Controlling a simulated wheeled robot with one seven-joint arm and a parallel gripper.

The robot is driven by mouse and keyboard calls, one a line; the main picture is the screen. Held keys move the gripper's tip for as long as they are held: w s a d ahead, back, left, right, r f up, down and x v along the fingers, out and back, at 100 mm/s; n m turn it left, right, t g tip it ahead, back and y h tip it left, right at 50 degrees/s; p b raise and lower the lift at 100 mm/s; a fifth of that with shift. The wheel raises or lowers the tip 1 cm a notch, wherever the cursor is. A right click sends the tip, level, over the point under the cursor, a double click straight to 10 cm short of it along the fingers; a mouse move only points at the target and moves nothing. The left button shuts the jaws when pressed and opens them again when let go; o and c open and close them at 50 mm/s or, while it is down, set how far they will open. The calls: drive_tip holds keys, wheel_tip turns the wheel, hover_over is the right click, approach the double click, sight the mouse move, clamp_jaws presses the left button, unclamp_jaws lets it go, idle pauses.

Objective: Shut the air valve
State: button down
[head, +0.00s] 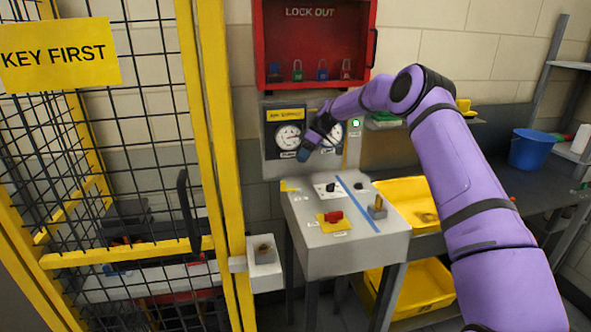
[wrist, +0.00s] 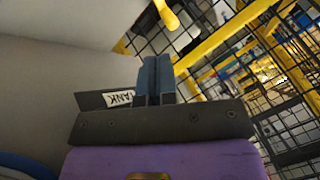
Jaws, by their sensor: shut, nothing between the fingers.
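The air supply panel (head: 270,160) is on the wall below the red cabinet. It has a yellow label (head: 286,114) and two round gauges, a left gauge (head: 289,136) and a right one (head: 335,134) partly behind my arm. My gripper (head: 303,155) is shut and empty in front of the panel, between the gauges. In the wrist view its closed fingers (wrist: 154,76) are beside a "TANK" label (wrist: 118,98). A yellow bar end (wrist: 170,15) shows beyond the fingertips, apart from them. I cannot tell whether it is the air valve's handle.
A grey console (head: 312,245) with a red switch (head: 333,217) and knobs stands below the panel. A yellow-framed mesh fence (head: 215,130) is at left. The red lockout cabinet (head: 263,50) hangs above. Yellow bins (head: 432,225) and a blue bucket (head: 530,150) are at right.

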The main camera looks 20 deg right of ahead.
drive_tip(key=shift+v, duration=1.25)
